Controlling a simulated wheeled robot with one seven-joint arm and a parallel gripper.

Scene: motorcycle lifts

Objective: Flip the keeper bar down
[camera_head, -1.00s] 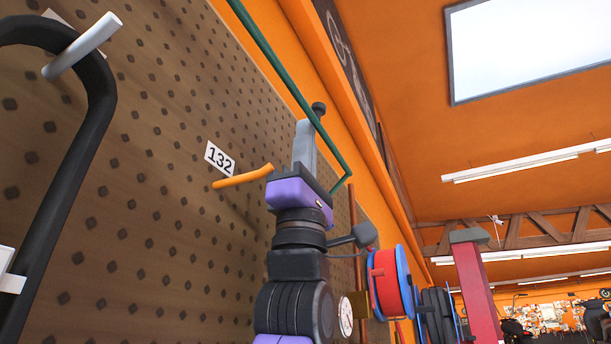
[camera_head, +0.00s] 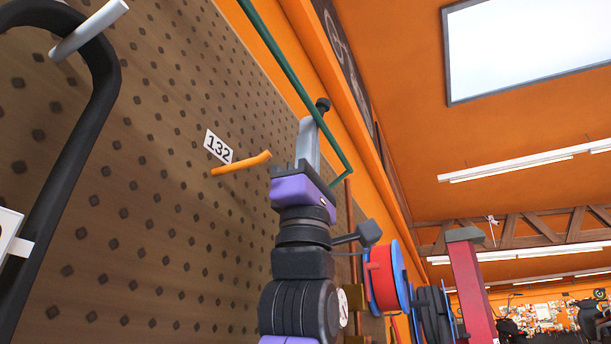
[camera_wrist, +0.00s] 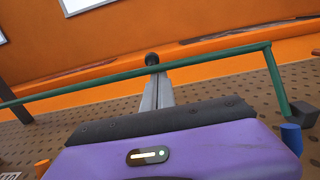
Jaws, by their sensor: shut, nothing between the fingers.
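A long green bar (camera_head: 290,75), which I take to be the keeper bar, runs slanting along the pegboard and bends at its lower right end. It also crosses the wrist view (camera_wrist: 80,81) and bends down at the right. My gripper (camera_head: 311,128), with a purple body and grey fingers, points up at the bar. Its fingers are shut and empty. In the wrist view the bar crosses the picture at the fingertips (camera_wrist: 153,80). A black ball (camera_wrist: 152,58) shows just past the tips. I cannot tell whether bar and fingers touch.
The brown pegboard (camera_head: 180,220) is close on the left. An orange peg (camera_head: 241,163) sticks out under a 132 label (camera_head: 218,147). A black hose-like loop (camera_head: 75,150) hangs on a white peg (camera_head: 90,30). Red and blue reels (camera_head: 383,278) stand at right.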

